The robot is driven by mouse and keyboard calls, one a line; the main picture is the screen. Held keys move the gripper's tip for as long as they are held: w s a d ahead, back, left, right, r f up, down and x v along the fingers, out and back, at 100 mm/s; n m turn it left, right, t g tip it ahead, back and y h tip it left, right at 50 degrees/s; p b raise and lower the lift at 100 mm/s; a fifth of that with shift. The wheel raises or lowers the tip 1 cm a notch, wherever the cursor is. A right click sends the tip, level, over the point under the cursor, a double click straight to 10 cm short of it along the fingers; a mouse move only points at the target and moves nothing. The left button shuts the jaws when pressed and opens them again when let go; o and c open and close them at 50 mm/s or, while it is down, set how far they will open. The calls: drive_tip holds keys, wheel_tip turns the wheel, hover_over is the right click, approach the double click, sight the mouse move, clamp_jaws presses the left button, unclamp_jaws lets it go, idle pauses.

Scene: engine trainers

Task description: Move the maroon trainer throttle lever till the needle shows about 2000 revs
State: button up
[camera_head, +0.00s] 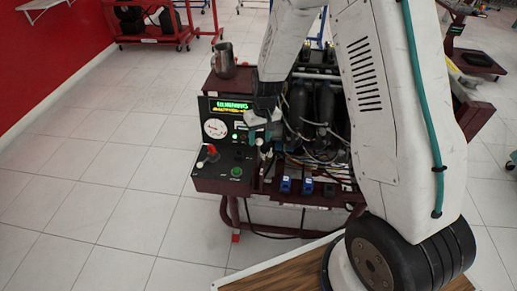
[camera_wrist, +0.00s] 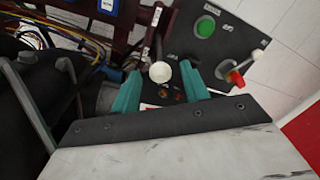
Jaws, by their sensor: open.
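The maroon trainer (camera_head: 207,184) stands in the middle of the head view. Its round white gauge (camera_head: 215,128) is on the front left of the panel; the needle is too small to read. My gripper (camera_head: 264,133) is over the panel, right of the gauge, with its teal fingers apart. In the wrist view my gripper (camera_wrist: 160,88) is open. A white ball-knobbed lever (camera_wrist: 161,72) shows between and just beyond the fingertips, and looks like the throttle lever. I cannot tell whether either finger touches it. Its lower part is partly hidden.
Engine parts and hoses (camera_head: 325,105) crowd the right side. Floor at left is clear.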

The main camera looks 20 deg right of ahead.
sight(259, 145)
drive_tip(key=f, duration=0.6)
drive_tip(key=shift+a, duration=0.3)
clamp_jaws()
drive_tip(key=shift+a+r, duration=0.1)
